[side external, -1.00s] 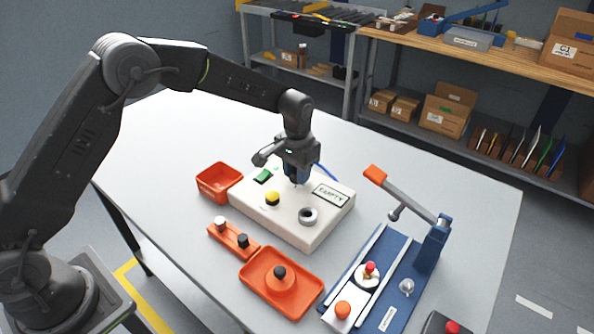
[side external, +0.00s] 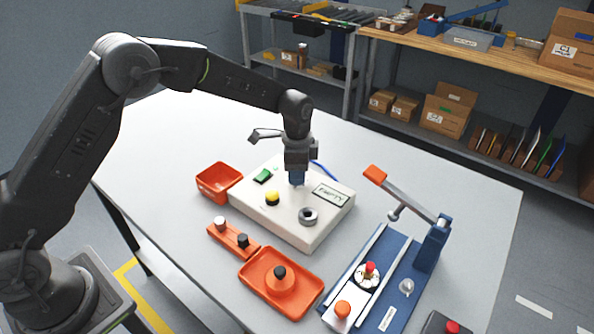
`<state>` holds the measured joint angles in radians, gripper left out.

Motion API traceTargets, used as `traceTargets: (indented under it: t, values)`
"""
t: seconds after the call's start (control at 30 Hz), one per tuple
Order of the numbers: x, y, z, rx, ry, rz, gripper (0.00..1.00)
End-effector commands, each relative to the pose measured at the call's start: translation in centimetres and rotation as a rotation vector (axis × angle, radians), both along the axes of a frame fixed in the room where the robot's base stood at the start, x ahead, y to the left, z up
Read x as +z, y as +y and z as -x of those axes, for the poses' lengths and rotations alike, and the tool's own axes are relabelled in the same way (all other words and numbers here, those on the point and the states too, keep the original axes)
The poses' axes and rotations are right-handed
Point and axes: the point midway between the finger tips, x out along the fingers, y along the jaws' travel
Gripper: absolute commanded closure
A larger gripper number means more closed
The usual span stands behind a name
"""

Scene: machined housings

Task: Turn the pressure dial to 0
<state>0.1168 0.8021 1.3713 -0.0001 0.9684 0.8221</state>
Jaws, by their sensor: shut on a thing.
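A white control box (side external: 262,213) stands in the middle of the table. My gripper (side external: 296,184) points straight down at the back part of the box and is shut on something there. The pressure dial is not distinguishable; the fingers cover that spot, so its setting cannot be read.
A red bin (side external: 218,183) stands left of the box. An orange holder (side external: 234,241) and an orange tray (side external: 281,296) with a black-topped part lie in front. A blue press (side external: 432,245) with an orange-ended lever stands at right. The table's back left is clear.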

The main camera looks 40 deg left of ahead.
Motion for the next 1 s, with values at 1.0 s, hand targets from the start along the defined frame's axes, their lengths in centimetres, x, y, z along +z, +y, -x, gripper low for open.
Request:
traceTargets:
  t: [1.0]
  values:
    - [0.06,0.03,-0.02,-0.639,-0.001,0.000,0.91]
